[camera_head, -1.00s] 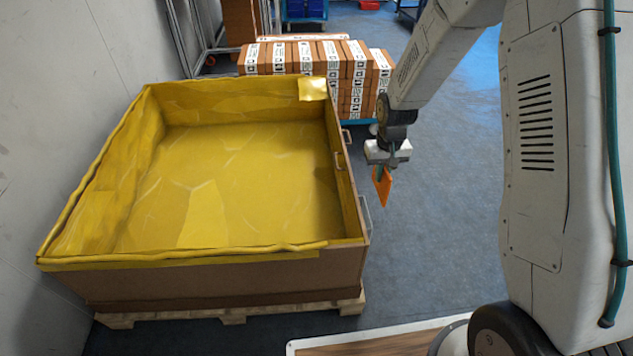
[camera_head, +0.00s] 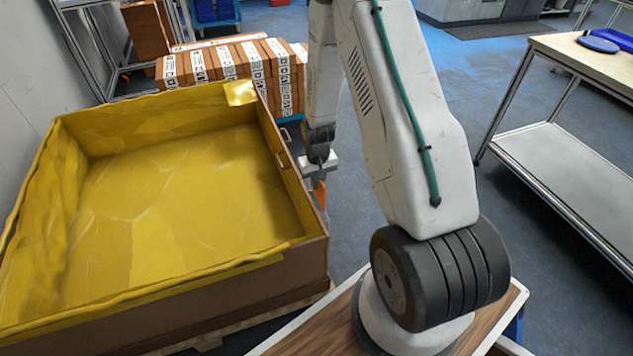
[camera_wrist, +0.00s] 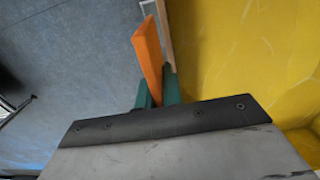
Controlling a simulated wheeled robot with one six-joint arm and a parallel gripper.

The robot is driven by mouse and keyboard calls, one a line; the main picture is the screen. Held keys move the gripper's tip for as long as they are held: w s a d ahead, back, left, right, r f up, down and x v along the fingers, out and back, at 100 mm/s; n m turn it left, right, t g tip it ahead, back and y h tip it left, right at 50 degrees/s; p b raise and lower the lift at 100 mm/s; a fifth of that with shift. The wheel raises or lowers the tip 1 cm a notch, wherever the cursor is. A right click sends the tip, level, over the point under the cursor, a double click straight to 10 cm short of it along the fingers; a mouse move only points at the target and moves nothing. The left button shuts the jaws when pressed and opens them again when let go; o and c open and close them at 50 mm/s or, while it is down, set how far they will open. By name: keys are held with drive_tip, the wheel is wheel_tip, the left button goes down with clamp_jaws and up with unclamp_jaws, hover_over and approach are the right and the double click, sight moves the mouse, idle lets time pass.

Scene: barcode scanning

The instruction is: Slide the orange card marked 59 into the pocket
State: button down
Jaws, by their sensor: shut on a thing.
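The orange card (camera_head: 319,193) is seen nearly edge-on, just outside the right side of the yellow-lined crate (camera_head: 312,246). My gripper (camera_head: 319,178) is shut on it, and the card hangs below the jaws. In the wrist view the card (camera_wrist: 149,52) stands out from between the green fingers (camera_wrist: 158,88), close to the crate's edge. Its number is not readable. A thin pale frame (camera_wrist: 147,8) beside the crate wall shows at the top of the wrist view, a little beyond the card. I cannot tell whether this frame is the pocket.
The crate stands at left, lined in yellow and apparently empty. Labelled boxes (camera_head: 210,66) are stacked behind it. A metal-framed table (camera_head: 560,150) with blue items (camera_head: 600,42) stands at right.

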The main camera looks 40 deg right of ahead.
sight(318, 194)
drive_tip(key=shift+d+f, duration=0.1)
drive_tip(key=shift+f, duration=2.9)
drive_tip(key=c, duration=1.5)
unclamp_jaws()
drive_tip(key=shift+r, duration=0.1)
wheel_tip(318, 194, up, 8)
drive_tip(key=shift+s+f, duration=0.1)
drive_tip(key=shift+f, duration=0.1)
